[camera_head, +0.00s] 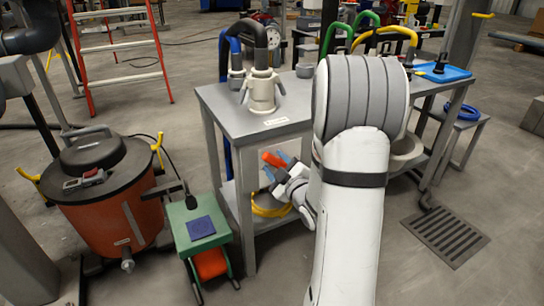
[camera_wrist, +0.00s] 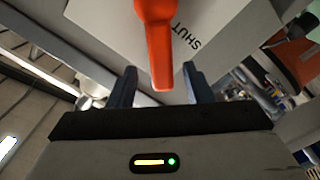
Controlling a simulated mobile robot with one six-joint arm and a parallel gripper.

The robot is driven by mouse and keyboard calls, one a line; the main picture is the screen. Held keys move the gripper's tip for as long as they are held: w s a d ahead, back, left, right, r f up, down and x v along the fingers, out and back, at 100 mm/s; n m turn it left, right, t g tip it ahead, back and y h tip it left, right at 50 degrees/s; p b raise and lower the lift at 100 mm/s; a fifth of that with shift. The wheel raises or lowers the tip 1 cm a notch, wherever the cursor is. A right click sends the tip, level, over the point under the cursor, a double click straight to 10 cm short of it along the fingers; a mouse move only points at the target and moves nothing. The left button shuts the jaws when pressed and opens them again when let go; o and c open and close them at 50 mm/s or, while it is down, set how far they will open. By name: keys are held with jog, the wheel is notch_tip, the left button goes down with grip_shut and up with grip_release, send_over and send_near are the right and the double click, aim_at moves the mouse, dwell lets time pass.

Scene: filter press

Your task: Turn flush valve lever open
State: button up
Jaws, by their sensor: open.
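The flush valve lever is an orange-red handle (camera_wrist: 155,45) in the wrist view, with its free end between my two dark blue fingers. A gap shows on each side of it, so neither finger seems to touch it. My gripper (camera_wrist: 159,70) is open around the lever's end. Behind the lever is a pale plate (camera_wrist: 205,22) with the word "SHUT", seen upside down. In the head view the lever (camera_head: 274,159) shows orange-red just ahead of my gripper (camera_head: 276,167), under the bench's front edge. The valve body is hidden.
A grey bench (camera_head: 228,112) carries a white fitting with hoses (camera_head: 262,92) and a blue tray (camera_head: 443,73). A yellow hose coil (camera_head: 268,208) lies on the lower shelf. An orange drum vacuum (camera_head: 105,210) and a green stool (camera_head: 183,232) stand at left. A floor drain grate (camera_head: 445,236) is at right.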

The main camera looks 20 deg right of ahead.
jog(key=shift+w+a, duration=0.25)
jog(key=shift+w, duration=0.4)
jog(key=shift+d, duration=0.1)
grip_shut()
jog(key=shift+d, duration=0.1)
